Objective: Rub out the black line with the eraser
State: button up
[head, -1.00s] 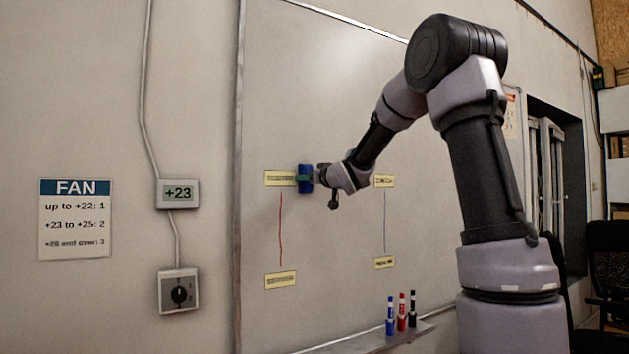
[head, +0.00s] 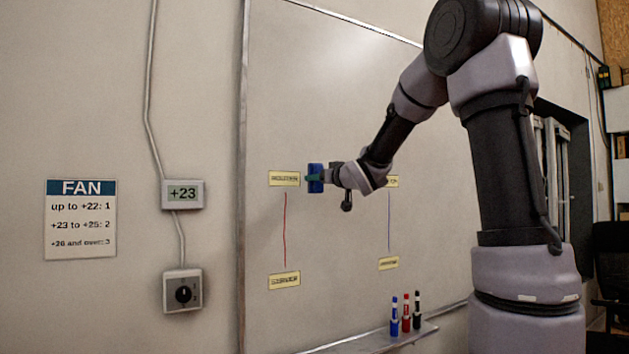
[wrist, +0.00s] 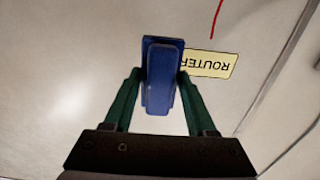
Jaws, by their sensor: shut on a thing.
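The blue eraser (head: 315,178) is held in my gripper (wrist: 160,78), between its two green fingers. In the head view it is at the whiteboard (head: 340,90), just right of the upper left yellow label (head: 284,179). I cannot tell whether it touches the board. No black line shows in either view; my arm hides part of the board. A red line (head: 285,230) runs down below that label and its end also shows in the wrist view (wrist: 216,18). A blue-violet line (head: 389,222) runs down on the right.
A lower left label (head: 284,280), a partly hidden upper right label (head: 393,181) and a lower right label (head: 389,263) are on the board. Blue (head: 394,316), red (head: 406,313) and black (head: 418,310) markers stand at the tray (head: 372,344). Wall devices are left of the board.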

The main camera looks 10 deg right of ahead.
jog(key=shift+s+d, duration=0.1)
jog(key=shift+s, duration=0.25)
jog(key=shift+s, duration=0.1)
jog(key=v, duration=0.3)
dwell(0.7)
jog(key=a+x, duration=0.1)
jog(key=x, duration=0.6)
jog(key=shift+s+a, duration=0.2)
jog(key=shift+a, duration=0.15)
jog(key=shift+x, duration=1)
dwell(0.4)
jog(key=shift+d, duration=0.1)
